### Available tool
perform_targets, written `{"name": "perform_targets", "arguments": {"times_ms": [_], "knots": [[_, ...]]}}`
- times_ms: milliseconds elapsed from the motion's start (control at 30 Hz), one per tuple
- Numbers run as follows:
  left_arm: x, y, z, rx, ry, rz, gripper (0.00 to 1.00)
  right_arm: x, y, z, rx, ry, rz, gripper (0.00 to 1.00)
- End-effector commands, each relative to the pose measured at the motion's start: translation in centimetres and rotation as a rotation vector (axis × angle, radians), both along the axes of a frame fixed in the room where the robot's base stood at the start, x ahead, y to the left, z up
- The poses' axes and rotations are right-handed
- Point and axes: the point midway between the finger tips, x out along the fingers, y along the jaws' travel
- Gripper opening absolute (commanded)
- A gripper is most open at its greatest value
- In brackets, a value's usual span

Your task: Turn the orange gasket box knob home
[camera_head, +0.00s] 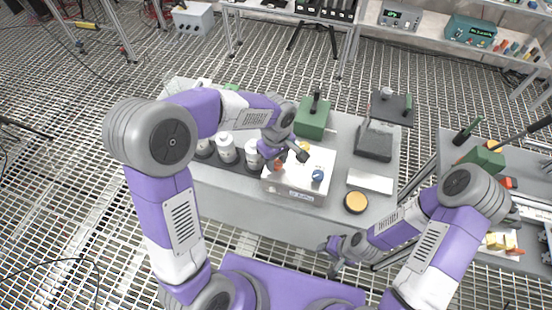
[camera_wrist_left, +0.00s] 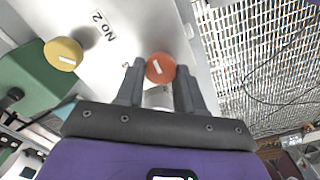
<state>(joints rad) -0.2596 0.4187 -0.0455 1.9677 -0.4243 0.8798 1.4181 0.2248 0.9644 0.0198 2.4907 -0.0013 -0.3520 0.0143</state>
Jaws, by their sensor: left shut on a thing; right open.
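The orange knob (camera_wrist_left: 160,67) sits on the light gasket box (camera_wrist_left: 120,60) in the left wrist view, with a short white mark on its face. My left gripper (camera_wrist_left: 158,76) has one finger on each side of the knob and is shut on it. In the head view the orange knob (camera_head: 279,166) shows at the box's left side, partly covered by my left gripper (camera_head: 276,160). The box (camera_head: 292,192) also bears a blue knob (camera_head: 318,175) and a yellow knob (camera_head: 303,145). My right gripper (camera_head: 335,252) is open and empty before the bench's front edge.
White capped bottles (camera_head: 227,150) stand left of the box. A green box (camera_head: 313,119) is behind it. A dark grey block (camera_head: 374,142), a white plate (camera_head: 370,181) and a round yellow-topped tin (camera_head: 355,202) are to its right. A side bench (camera_head: 450,150) stands further right.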

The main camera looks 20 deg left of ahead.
Motion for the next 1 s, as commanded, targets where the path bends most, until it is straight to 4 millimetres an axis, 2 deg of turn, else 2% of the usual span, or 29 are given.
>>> {"name": "perform_targets", "arguments": {"times_ms": [267,1000], "knots": [[0.0,0.0,0.1,0.001,0.001,-0.169,0.07,0.0,0.0,0.5,0.000,0.000,0.000,0.43],[0.1,-0.2,0.2,0.000,0.000,-0.867,0.07,0.0,0.0,2.1,0.000,0.000,0.000,0.43]]}}
